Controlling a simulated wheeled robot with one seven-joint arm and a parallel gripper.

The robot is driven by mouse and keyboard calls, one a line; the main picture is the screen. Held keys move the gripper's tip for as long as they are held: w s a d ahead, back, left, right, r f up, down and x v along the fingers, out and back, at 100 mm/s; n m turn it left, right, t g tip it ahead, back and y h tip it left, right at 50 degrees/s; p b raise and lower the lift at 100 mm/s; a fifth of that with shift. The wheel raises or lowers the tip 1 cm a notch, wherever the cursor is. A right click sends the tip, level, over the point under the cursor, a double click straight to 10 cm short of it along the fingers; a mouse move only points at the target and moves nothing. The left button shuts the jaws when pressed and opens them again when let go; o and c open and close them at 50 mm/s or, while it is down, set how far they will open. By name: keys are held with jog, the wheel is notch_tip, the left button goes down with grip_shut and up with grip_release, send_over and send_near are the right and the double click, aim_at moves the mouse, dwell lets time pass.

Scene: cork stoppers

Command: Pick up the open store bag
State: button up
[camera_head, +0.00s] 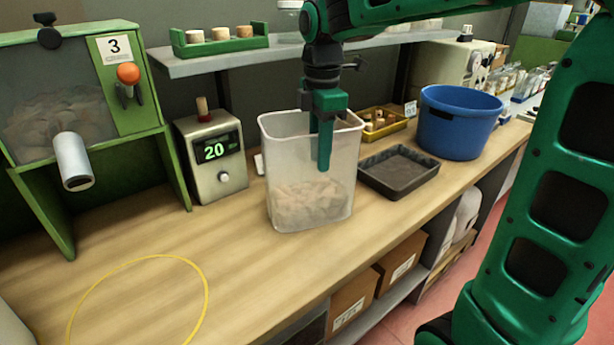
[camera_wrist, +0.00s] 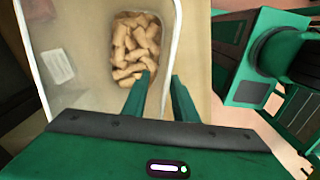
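The open store bag (camera_head: 283,160) is a translucent, upright, box-like bag with an open top, standing on the wooden counter. Tan corks lie in its bottom; they look clearer in the wrist view, where the bag (camera_wrist: 88,88) fills the upper left and a pale label shows on it. My gripper (camera_head: 319,152) points down at the bag's near right rim. In the wrist view, my gripper (camera_wrist: 162,76) has its fingers apart, one over the inside and the other outside the right wall. The wall appears to run between them; I see no clear contact.
A dark shallow tray (camera_head: 398,190) and a blue tub (camera_head: 460,125) stand right of the bag. A scale reading 20 (camera_head: 212,160) and a green dispenser (camera_head: 85,110) stand left. A shelf (camera_head: 190,67) runs behind. The front left counter, with a yellow ring (camera_head: 206,295), is clear.

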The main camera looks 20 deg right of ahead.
notch_tip(320, 180, down, 2)
grip_shut()
dwell(1.6)
